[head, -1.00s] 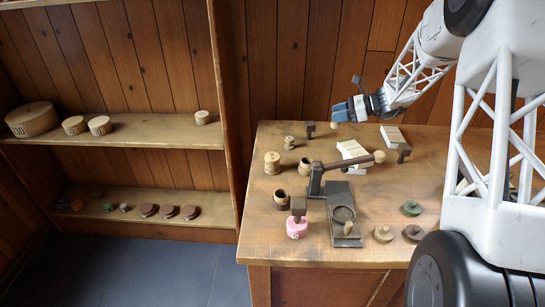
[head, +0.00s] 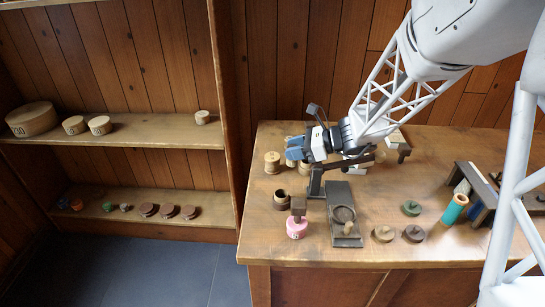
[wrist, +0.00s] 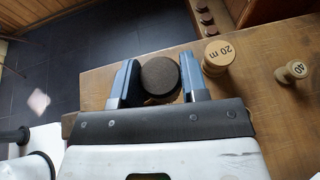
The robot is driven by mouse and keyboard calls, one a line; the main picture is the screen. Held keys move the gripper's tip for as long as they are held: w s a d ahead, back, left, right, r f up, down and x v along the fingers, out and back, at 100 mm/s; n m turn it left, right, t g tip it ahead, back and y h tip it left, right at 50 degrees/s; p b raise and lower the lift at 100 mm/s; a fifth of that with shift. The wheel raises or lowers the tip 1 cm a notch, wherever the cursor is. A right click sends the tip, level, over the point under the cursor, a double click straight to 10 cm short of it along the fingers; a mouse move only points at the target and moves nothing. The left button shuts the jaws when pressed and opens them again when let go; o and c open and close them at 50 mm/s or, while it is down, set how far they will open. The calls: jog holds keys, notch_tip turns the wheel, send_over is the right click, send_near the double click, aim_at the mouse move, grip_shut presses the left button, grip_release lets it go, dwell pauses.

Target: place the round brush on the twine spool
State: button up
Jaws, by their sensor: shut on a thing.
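My gripper (head: 296,154) is shut on a round thing with a dark disc top, which I take for the round brush (wrist: 160,77). The brush fills the gap between the blue fingers in the wrist view. In the head view a pale part of it shows below the fingers. A wooden spool marked "20 m" (wrist: 218,55), which looks like the twine spool, stands just beyond the right finger in the wrist view. It also shows in the head view (head: 272,162), left of my gripper. Anything directly beneath the brush is hidden.
A small spool marked "40" (wrist: 293,71) stands behind. An open dark pot (head: 281,198), a pink spool (head: 297,228) and a dark stand (head: 342,215) are towards the front. A teal roll (head: 454,209) is at the right. The shelf (head: 150,130) is left of the table.

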jog(key=s, duration=0.1)
jog(key=s+a, duration=0.1)
jog(key=s, duration=0.1)
jog(key=s+a, duration=0.1)
jog(key=shift+s+f, duration=0.25)
jog(key=shift+s, duration=0.05)
jog(key=shift+w, duration=0.1)
send_over(274, 156)
jog(key=shift+a+f, duration=0.1)
jog(key=shift+f, duration=0.65)
dwell(0.3)
jog(key=shift+f, duration=1.8)
jog(key=shift+f, duration=0.15)
jog(key=o, duration=0.9)
